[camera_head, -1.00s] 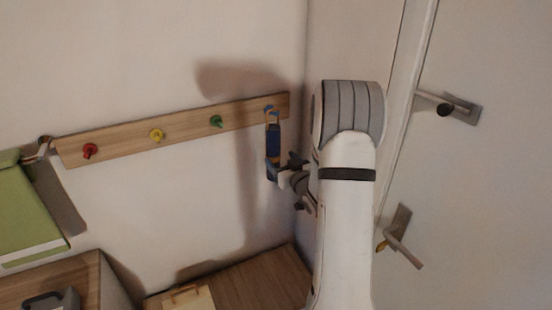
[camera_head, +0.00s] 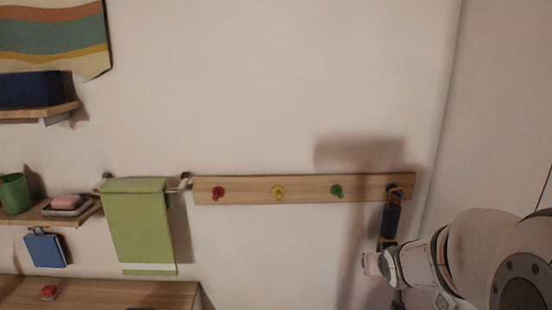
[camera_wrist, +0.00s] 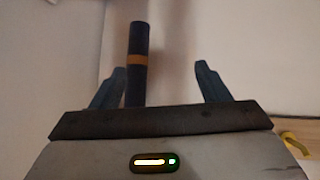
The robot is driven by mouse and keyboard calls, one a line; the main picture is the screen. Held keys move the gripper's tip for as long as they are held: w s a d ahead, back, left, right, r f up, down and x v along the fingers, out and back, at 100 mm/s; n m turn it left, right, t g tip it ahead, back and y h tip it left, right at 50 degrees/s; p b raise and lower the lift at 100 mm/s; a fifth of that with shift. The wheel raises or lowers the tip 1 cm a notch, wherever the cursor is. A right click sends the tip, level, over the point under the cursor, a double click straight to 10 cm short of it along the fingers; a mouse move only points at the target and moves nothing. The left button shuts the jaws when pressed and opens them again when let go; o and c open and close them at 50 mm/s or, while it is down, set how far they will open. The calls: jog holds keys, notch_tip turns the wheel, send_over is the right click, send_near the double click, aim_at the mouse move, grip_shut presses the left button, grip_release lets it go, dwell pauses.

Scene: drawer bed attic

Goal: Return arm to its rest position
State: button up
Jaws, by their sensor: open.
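My gripper (camera_wrist: 160,75) is open, its two dark fingers spread apart in the wrist view. A dark blue cylinder with an orange band (camera_wrist: 137,45) stands out beyond the fingers, close to the left one; I cannot tell whether they touch. In the head view, the dark blue cylinder (camera_head: 390,222) hangs by a tan loop from the blue peg at the right end of the wooden peg rail (camera_head: 308,190). My arm reaches in from the lower right, with its wrist just below the cylinder. The fingers are hard to make out there.
Red (camera_head: 218,193), yellow (camera_head: 278,192) and green (camera_head: 336,191) pegs on the rail are bare. A green towel (camera_head: 139,225) hangs left of the rail. Shelves hold a green cup (camera_head: 14,193) and pink soap (camera_head: 66,202). A wooden surface (camera_head: 110,295) lies at lower left.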

jog(key=s+a+g+y, duration=0.1)
jog(key=s+a+g, duration=0.2)
jog(key=s, duration=0.8)
jog(key=s+a+r+g+y, duration=0.1)
jog(key=s+a+g, duration=0.3)
jog(key=s+a, duration=0.3)
jog(key=s, duration=0.3)
jog(key=shift+s+a+n, duration=0.3)
jog(key=shift+s+a, duration=0.05)
jog(key=shift+a, duration=0.05)
